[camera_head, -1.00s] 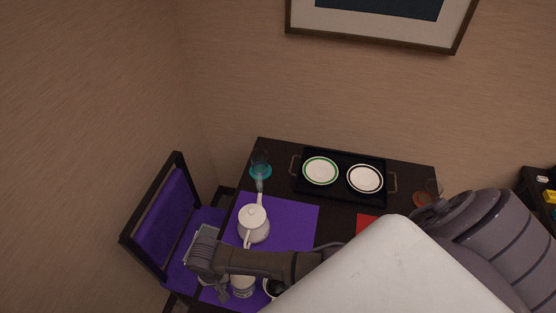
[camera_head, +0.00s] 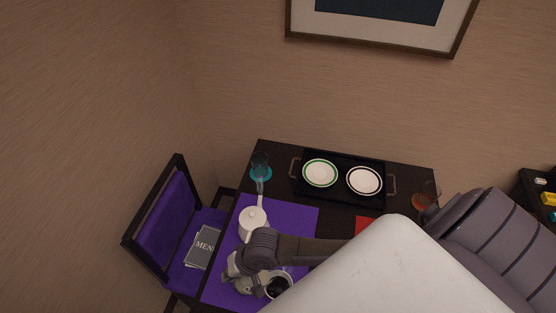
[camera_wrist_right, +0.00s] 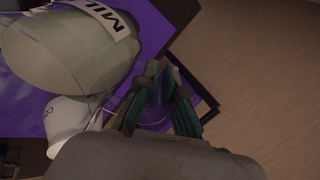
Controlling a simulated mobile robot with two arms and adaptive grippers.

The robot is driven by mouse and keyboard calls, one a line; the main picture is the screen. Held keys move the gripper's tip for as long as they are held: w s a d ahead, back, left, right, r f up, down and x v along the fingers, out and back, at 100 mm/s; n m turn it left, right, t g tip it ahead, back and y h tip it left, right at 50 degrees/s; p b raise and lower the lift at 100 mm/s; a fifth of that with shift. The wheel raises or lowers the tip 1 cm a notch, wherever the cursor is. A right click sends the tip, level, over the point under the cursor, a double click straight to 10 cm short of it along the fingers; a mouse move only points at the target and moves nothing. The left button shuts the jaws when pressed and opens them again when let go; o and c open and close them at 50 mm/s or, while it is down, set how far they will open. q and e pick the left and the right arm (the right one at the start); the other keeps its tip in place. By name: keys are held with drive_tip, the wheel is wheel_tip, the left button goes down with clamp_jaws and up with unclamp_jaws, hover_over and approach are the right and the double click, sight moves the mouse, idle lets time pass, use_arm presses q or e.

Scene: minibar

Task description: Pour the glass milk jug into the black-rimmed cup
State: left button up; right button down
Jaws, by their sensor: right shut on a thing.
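My right gripper (camera_head: 238,267) is shut on the glass milk jug (camera_head: 243,287), low over the purple mat. In the right wrist view the jug (camera_wrist_right: 75,50) fills the upper left, tilted, with a white "MIL" label; my right fingers (camera_wrist_right: 165,78) are beside it, and the grip point is not clear. A round cup with a dark inside (camera_head: 279,285) is just right of the jug, partly cut off by my arm; its rim colour is hard to tell. My left gripper is not in view.

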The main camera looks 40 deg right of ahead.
drive_tip(key=shift+s+d+r, duration=0.15)
drive_tip(key=shift+s+r, duration=0.05)
drive_tip(key=shift+r, duration=0.05)
drive_tip(key=shift+s+d+t+y, duration=0.2)
drive_tip(key=shift+t+y, duration=0.1)
drive_tip(key=shift+y, duration=0.1)
drive_tip(key=shift+s+d+r+t+y, duration=0.15)
drive_tip(key=shift+d+r+t+y, duration=0.3)
drive_tip(key=shift+y, duration=0.35)
idle(3.8)
